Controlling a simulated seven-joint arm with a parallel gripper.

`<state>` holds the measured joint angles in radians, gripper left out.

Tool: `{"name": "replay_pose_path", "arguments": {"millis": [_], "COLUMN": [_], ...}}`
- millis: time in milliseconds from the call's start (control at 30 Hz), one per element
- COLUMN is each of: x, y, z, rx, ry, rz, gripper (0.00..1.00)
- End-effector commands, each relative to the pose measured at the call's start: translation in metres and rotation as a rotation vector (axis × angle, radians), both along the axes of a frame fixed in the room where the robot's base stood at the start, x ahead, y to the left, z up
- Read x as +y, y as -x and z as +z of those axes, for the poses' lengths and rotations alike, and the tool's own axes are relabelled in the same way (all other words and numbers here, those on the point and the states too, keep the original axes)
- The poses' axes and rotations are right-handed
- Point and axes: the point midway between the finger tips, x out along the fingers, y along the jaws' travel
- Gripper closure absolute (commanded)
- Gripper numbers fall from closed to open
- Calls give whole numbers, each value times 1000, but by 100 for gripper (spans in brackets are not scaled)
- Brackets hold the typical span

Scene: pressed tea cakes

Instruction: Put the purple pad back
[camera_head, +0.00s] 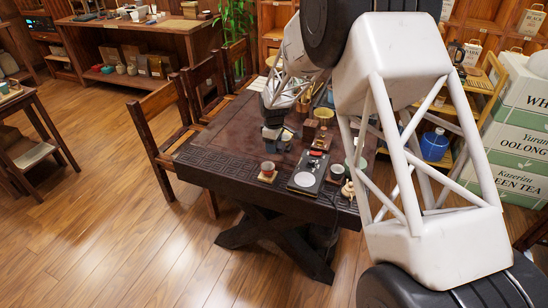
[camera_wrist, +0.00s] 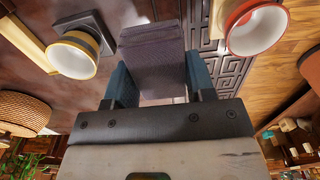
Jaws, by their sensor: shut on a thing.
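The purple pad (camera_wrist: 152,60), a greyish-purple flat block, stands between the two blue fingers of my gripper (camera_wrist: 158,85) in the wrist view. My gripper is shut on it. In the head view my gripper (camera_head: 273,132) is over the near left part of the dark table (camera_head: 225,140); the pad is too small to make out there. I cannot tell whether the pad touches the table.
In the wrist view, a yellow-rimmed cup (camera_wrist: 73,55) on a dark square coaster is left of the pad. A red cup (camera_wrist: 256,27) is to the right. In the head view, a black-and-silver device (camera_head: 309,172) stands near the front edge, and wooden chairs (camera_head: 162,125) line the left side.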

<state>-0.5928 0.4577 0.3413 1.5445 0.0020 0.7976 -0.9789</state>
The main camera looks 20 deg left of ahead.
Motion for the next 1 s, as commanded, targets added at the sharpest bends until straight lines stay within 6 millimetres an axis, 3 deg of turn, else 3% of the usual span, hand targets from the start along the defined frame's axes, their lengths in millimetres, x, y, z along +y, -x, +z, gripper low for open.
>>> {"name": "replay_pose_path", "arguments": {"millis": [200,633,1000], "x": [0,0,0], "y": [0,0,0], "z": [-21,-26,-59], "rx": [0,0,0], "ry": [0,0,0], "rz": [0,0,0], "gripper": [76,76,76]}}
